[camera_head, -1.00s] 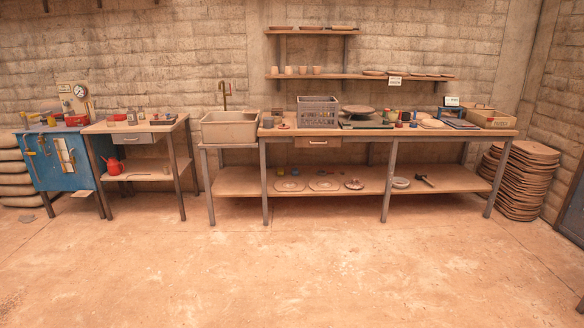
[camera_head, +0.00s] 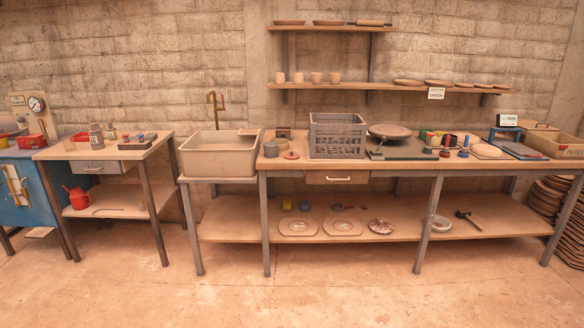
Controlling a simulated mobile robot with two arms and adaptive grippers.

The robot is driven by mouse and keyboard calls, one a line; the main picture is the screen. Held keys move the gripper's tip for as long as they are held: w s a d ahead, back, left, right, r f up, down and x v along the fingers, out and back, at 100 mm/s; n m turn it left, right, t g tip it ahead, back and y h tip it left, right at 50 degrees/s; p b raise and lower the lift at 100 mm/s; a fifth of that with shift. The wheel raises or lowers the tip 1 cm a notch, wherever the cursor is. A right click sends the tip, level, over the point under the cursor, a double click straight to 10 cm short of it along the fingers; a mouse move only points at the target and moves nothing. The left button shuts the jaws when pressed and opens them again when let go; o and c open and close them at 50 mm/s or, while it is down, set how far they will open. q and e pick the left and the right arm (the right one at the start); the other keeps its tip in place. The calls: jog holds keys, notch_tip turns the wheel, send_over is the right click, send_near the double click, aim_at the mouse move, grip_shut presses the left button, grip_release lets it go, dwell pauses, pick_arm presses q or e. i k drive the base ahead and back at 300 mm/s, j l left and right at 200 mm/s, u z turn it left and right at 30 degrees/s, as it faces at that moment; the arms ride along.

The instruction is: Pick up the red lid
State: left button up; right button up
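No thing in view is clearly a red lid. A small flat reddish disc (camera_head: 291,155) lies on the long workbench (camera_head: 300,165), just left of the grey crate; it may be the lid, but it is too small to tell. Neither of my grippers is in view.
A grey slatted crate (camera_head: 337,136) stands on the bench, with a sink (camera_head: 219,155) to its left. A smaller table (camera_head: 105,152) holds jars, with a red kettle (camera_head: 79,197) on its lower shelf. The floor (camera_head: 330,295) in front is clear.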

aim_at(291, 156)
jog(key=i, duration=2.05)
